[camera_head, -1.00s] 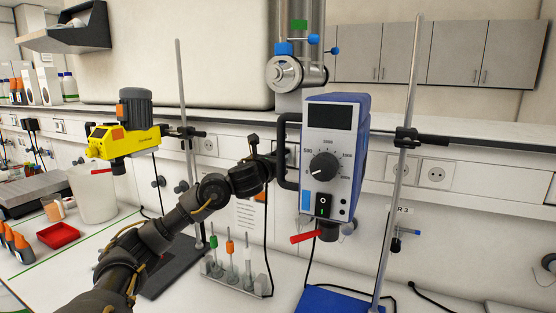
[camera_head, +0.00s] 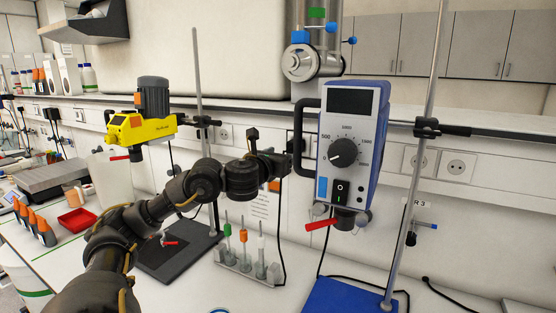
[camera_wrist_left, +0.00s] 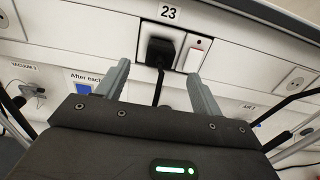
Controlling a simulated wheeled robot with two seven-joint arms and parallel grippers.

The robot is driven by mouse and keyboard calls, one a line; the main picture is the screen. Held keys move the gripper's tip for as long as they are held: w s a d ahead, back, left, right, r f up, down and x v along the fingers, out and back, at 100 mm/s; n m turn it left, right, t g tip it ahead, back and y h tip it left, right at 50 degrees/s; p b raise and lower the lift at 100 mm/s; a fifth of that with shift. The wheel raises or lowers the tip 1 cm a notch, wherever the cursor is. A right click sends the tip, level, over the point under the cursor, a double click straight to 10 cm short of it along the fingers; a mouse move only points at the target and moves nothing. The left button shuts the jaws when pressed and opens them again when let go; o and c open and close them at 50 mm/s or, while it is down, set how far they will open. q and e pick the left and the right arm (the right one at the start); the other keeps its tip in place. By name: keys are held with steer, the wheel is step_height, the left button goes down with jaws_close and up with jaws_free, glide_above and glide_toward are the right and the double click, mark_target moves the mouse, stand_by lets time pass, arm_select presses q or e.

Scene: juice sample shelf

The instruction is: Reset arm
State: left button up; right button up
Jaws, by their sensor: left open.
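My left arm comes in from the lower left, and its dark gripper (camera_head: 268,160) is held up above the bench, just left of the blue-and-white mixer unit (camera_head: 350,140) in the picture. In the left wrist view the two grey fingers (camera_wrist_left: 161,88) stand wide apart with nothing between them. Beyond them are a wall outlet with a black plug (camera_wrist_left: 160,50) and a label reading 23. My right gripper does not show.
A yellow stirrer (camera_head: 142,128) hangs on a stand at the left. A rack with several coloured-top tools (camera_head: 245,262) stands below my gripper. A blue stand base (camera_head: 345,297) is at the right front.

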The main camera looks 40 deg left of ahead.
arm_select(q)
steer(key=shift+v, duration=1.5)
steer(key=shift+w, duration=0.1)
